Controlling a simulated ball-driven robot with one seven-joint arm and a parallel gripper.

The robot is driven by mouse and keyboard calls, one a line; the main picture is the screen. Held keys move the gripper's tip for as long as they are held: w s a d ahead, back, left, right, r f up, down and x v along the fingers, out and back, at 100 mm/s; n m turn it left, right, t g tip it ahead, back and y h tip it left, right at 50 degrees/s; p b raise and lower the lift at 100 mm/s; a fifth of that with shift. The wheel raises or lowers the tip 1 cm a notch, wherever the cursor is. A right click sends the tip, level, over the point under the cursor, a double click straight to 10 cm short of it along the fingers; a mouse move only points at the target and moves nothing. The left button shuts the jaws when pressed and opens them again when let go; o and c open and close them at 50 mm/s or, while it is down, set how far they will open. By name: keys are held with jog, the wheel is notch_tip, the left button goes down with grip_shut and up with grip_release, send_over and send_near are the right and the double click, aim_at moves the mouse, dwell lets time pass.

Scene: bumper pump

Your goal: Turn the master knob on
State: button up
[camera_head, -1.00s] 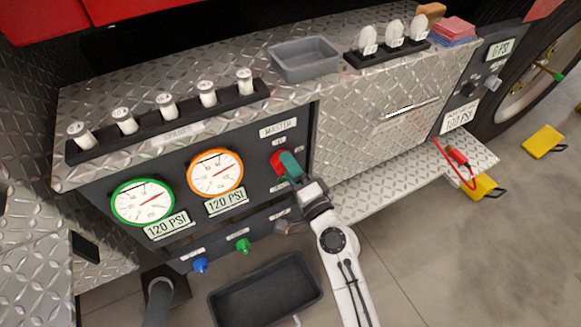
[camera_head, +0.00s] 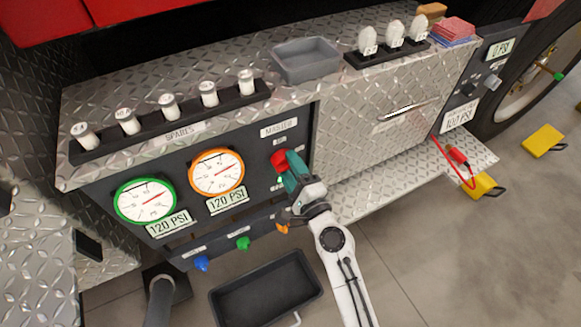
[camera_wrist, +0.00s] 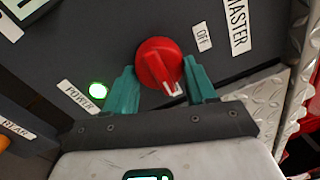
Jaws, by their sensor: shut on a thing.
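The red master knob (camera_head: 278,160) sits on the dark panel below the MASTER label (camera_head: 279,127). In the wrist view, the knob (camera_wrist: 155,60) stands between the two teal fingers of my gripper (camera_wrist: 162,85), and its white-marked end points down and slightly right. My gripper (camera_head: 289,165) is shut on it in the head view, where the fingers hide part of it. An OFF label (camera_wrist: 202,38) is to the knob's right in the wrist view. A green light (camera_wrist: 98,90) glows beside the POWER label (camera_wrist: 76,96).
Two gauges (camera_head: 145,200) (camera_head: 217,173) with 120 PSI readouts are left of the knob. Blue (camera_head: 201,263), green (camera_head: 243,243) and orange (camera_head: 282,228) knobs sit on the ledge below. A black tray (camera_head: 266,290) is on the floor. A diamond-plate door (camera_head: 365,140) is on the right.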

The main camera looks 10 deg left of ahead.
jog(key=shift+d, duration=0.1)
jog(key=o, duration=1)
jog(key=shift+o, duration=0.2)
jog(key=r+b+v, duration=0.1)
jog(key=v, duration=0.9)
jog(key=shift+s+d+f, duration=0.2)
jog(key=shift+s+f, duration=0.1)
jog(key=shift+f, duration=0.2)
